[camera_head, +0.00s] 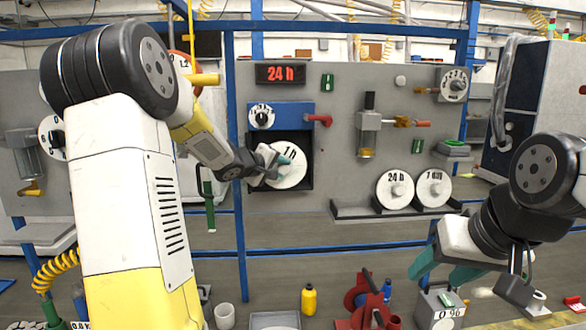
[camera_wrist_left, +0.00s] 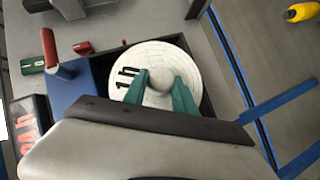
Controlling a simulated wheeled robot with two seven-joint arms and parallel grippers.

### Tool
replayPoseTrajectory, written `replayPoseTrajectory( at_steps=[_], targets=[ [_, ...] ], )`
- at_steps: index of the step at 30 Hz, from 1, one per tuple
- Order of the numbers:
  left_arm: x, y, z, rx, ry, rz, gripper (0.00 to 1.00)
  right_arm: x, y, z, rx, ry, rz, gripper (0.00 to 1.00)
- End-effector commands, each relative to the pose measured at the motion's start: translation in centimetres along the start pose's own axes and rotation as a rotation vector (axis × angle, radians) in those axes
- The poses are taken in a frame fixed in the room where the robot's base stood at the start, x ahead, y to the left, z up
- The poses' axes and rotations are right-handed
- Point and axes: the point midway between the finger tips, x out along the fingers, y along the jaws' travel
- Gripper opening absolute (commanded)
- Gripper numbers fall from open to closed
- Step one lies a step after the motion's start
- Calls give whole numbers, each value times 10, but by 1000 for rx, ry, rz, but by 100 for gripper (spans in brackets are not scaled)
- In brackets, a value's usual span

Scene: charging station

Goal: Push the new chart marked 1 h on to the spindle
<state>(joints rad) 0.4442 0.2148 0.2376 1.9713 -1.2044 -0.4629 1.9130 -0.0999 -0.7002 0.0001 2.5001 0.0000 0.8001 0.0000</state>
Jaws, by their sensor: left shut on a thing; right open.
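The round white chart marked 1 h (camera_head: 293,172) is at the black recess (camera_head: 305,143) under the blue box (camera_head: 290,114). My left gripper (camera_head: 281,163) is shut on the chart's central knob. In the left wrist view the green fingers (camera_wrist_left: 160,92) stand on either side of the pale knob, and the chart (camera_wrist_left: 152,57) lies in front of the recess. The spindle is hidden behind the chart, so I cannot tell whether the chart is seated on it. My right gripper (camera_head: 436,273) is open and empty at the lower right.
A red display reading 24 h (camera_head: 280,74) is above the blue box, which has a dial (camera_head: 261,116) and a red handle (camera_head: 319,119). Charts marked 24 h (camera_head: 395,189) and 7 d (camera_head: 432,188) stand on a ledge (camera_head: 362,211) to the right. A glass-bowled fitting (camera_head: 369,130) is between.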

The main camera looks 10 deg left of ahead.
Motion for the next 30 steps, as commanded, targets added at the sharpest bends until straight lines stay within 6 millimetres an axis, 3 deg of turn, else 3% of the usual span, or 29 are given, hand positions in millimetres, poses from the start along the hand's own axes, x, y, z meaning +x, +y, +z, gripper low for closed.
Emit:
replayPoseTrajectory(
  at_steps=[18, 30],
  targets=[
    [38, 0, -29, 0, -1, 1, 0, 0, 0, 0, 0, 0, 0, 54],
    [46, 1, -36, 0, 0, 1, 0, 0, 0, 0, 0, 0, 0, 54]
  ],
)
